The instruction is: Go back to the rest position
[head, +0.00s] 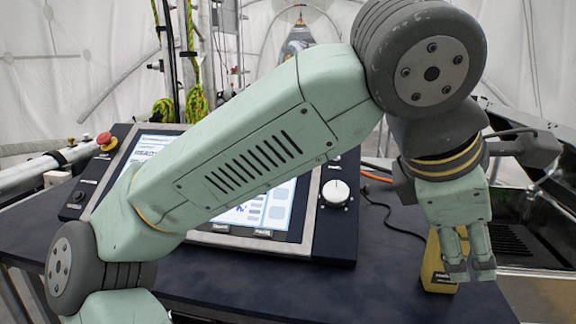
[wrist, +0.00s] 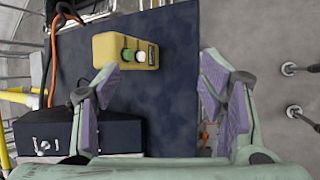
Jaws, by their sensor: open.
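My gripper (head: 470,272) hangs pointing down at the right of the head view, above the dark table. In the wrist view my gripper (wrist: 158,82) is open, its two fingers wide apart with nothing between them. A yellow box (wrist: 107,52) with a green and a white button lies beyond the fingertips, left of centre, on the table. In the head view the yellow box (head: 433,262) is partly hidden behind my fingers. I cannot tell the exact gap between fingers and box, but the box is not gripped.
A control console (head: 338,225) with a screen, a white knob (head: 336,191) and a red button (head: 106,141) stands on the dark table (head: 400,295) behind my arm. Cables run beside it. An open metal case (head: 545,220) is at the right. Ropes hang behind.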

